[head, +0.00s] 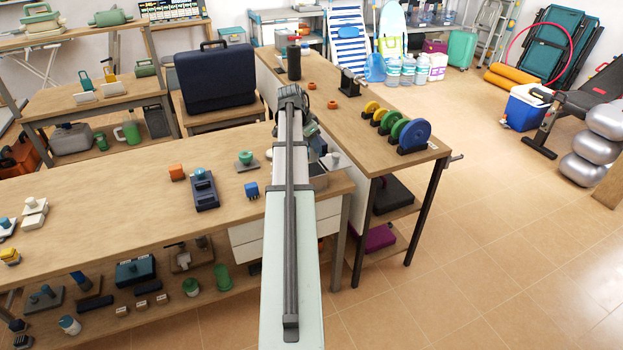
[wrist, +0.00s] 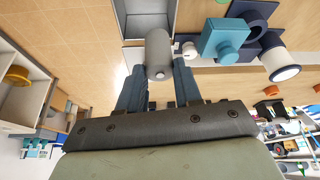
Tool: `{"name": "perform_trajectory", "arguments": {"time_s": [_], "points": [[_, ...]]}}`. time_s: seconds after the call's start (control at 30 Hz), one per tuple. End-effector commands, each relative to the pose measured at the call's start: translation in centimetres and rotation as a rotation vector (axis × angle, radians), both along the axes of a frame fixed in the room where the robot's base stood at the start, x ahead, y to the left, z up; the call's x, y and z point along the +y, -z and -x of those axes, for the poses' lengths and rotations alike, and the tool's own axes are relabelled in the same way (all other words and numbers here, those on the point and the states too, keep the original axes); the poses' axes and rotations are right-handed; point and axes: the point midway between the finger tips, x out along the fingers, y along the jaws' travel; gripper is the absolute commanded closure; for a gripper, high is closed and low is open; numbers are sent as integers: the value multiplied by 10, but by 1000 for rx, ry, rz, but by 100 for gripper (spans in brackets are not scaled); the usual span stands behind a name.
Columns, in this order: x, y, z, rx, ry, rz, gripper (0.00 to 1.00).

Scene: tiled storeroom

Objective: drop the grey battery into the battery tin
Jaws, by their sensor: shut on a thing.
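My gripper (wrist: 158,67) is shut on the grey battery (wrist: 158,48), a plain grey cylinder held between its two dark blue fingers in the wrist view. Just beyond the battery is an open-topped grey box (wrist: 133,27), which looks like the battery tin. The battery overlaps its near edge in the picture; I cannot tell its height over it. In the head view my arm hides the gripper and the battery.
Beside the grey box in the wrist view stand a teal block (wrist: 222,40) and a white cylinder (wrist: 281,64). Coloured discs (head: 411,134) stand at right.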

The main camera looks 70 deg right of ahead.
Motion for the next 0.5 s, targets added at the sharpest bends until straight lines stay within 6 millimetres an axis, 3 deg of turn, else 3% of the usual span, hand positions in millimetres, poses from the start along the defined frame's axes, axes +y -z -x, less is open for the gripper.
{"name": "perform_trajectory", "arguments": {"time_s": [0.5], "points": [[0,45,0,1,-2,0,100]]}}
